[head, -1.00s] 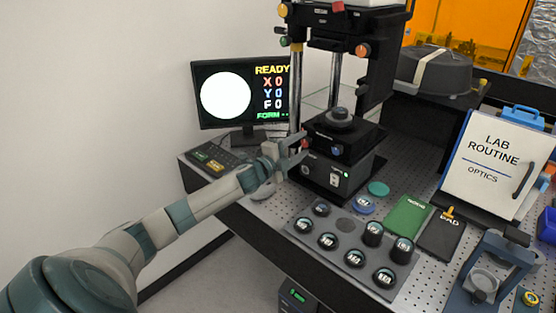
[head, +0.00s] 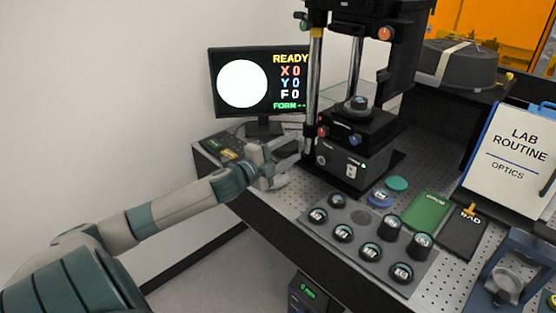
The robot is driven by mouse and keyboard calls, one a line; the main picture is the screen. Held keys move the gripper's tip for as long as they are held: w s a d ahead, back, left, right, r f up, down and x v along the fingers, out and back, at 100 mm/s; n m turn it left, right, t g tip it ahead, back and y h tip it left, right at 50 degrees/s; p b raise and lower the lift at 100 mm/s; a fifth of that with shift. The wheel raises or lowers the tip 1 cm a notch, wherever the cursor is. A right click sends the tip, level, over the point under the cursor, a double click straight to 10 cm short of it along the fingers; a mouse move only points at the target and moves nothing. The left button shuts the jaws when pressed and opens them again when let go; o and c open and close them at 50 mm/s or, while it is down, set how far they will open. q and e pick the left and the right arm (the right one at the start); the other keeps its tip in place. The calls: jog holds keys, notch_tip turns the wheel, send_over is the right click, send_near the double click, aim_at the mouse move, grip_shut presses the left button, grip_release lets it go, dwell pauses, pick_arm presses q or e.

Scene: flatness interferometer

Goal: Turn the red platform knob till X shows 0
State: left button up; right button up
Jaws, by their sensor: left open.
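The red platform knob (head: 322,131) sits on the front left of the black platform (head: 372,125) of the interferometer. A blue knob (head: 355,139) is to its right. The monitor (head: 258,82) behind reads READY, with X 0, Y 0, F 0 and FORM with dashes, beside a plain white disc. My left gripper (head: 293,160) is open and empty, to the left of and a little below the red knob. A gap shows between its fingers and the knob. My right gripper is out of view.
A dark keypad (head: 232,147) lies behind my left gripper. A grey tray (head: 341,232) of several round optics stands in front of the instrument, with a green pad (head: 427,210) to its right. A LAB ROUTINE board (head: 514,160) leans at the right.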

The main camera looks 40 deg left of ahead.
pick_arm(q)
jog(key=shift+s+a+b, duration=0.2)
jog(key=shift+s+b, duration=0.4)
jog(key=shift+s, duration=1.85)
jog(key=shift+f, duration=0.1)
